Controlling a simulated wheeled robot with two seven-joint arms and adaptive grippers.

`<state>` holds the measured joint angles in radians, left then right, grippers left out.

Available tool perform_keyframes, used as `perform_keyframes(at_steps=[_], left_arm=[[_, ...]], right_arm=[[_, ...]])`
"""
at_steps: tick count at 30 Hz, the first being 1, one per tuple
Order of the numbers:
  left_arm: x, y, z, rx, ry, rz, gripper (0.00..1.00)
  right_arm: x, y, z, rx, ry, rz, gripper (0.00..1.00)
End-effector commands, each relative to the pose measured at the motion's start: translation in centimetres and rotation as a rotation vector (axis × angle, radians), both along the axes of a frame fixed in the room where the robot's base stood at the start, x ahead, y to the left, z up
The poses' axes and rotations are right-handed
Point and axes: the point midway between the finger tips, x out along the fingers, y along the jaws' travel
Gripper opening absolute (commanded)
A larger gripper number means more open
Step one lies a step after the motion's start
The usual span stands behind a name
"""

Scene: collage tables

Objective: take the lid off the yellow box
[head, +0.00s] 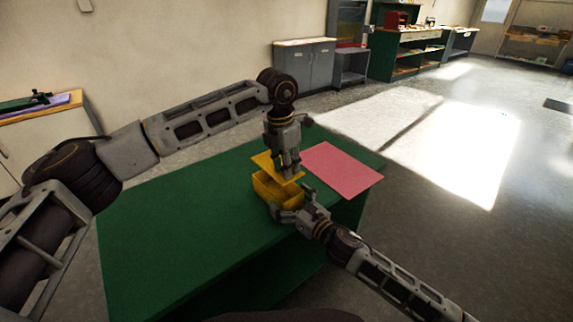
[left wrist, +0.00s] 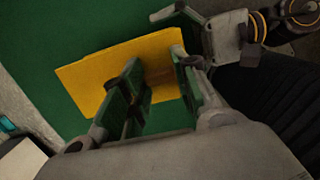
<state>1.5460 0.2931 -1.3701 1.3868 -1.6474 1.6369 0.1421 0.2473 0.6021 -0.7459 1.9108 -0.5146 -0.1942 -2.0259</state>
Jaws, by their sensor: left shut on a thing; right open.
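The yellow box (head: 264,193) stands on the green table near its right edge. Its yellow lid (head: 262,160) is above the box and apart from it, with a dark gap between them. My left gripper (head: 290,172) comes down from above and is shut on the lid. In the left wrist view the lid (left wrist: 95,75) lies between and beyond the fingers (left wrist: 160,92) and hides the box. My right gripper (head: 288,213) is open at the near right side of the box. Whether its fingers touch the box I cannot tell.
A pink sheet (head: 342,166) lies flat on the green table (head: 170,230), right of the box. The table's left part is bare. Grey cabinets (head: 305,66) and green shelves (head: 393,52) stand far back. The floor at right is open.

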Motion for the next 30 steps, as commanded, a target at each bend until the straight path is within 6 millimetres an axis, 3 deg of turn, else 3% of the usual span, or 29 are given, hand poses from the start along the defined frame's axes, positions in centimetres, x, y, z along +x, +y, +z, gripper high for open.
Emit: perform_keyframes(at_steps=[30], left_arm=[[0.0,0.0,0.0,0.0,0.0,0.0,0.01]], right_arm=[[-6.4,-4.6,0.0,-0.002,0.001,0.0,1.0]])
